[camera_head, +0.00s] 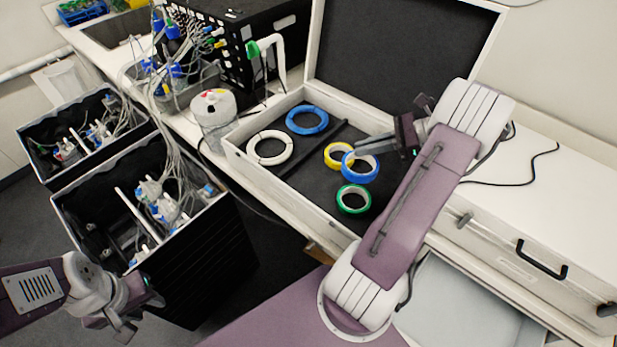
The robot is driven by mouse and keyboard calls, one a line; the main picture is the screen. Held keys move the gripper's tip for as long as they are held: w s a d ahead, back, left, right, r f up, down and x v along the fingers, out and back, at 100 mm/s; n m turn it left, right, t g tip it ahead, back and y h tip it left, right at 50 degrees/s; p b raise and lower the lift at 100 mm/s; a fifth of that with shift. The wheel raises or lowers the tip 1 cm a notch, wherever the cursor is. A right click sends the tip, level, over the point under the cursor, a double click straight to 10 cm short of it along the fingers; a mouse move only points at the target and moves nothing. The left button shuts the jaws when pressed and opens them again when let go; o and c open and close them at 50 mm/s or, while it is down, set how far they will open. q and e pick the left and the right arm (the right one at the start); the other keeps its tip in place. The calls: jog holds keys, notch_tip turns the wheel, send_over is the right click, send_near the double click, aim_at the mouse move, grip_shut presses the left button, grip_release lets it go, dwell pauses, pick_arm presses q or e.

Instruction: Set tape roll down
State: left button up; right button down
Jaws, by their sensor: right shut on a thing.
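A blue tape roll (361,179) is in the jaws of my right gripper (356,156), in the open white case (238,152) with a dark lining. The fingers are shut on its upper left rim. Whether the roll touches the case floor, I cannot tell. A yellow tape roll (329,154) lies just left of it, partly covered by it. A green-rimmed tape roll (353,210) lies just below it in the picture. My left gripper (142,312) is at the lower left, away from the case, and its jaw opening is unclear.
A larger blue ring (307,131) and a white ring (269,162) lie in the case's left part, beside a dark divider (317,147). Black bins (215,245) with cables stand at the left. A closed white case (500,240) is at the right.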

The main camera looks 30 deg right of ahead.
jog(key=shift+s+r, duration=0.15)
jog(key=shift+s, duration=0.45)
send_over(320, 174)
notch_tip(320, 174, down, 7)
jog(key=shift+a+f+p, duration=0.1)
jog(key=shift+f+p, duration=0.05)
jog(key=shift+p, duration=0.2)
notch_tip(320, 174, down, 3)
jog(key=shift+s+r+p, duration=0.1)
jog(key=shift+p, duration=0.45)
jog(key=shift+f, duration=0.35)
jog(key=c, duration=1.5)
grip_release()
pick_arm(q)
jog(key=shift+s+r, duration=0.2)
jog(key=shift+r, duration=0.7)
pick_arm(e)
jog(key=shift+f, duration=0.1)
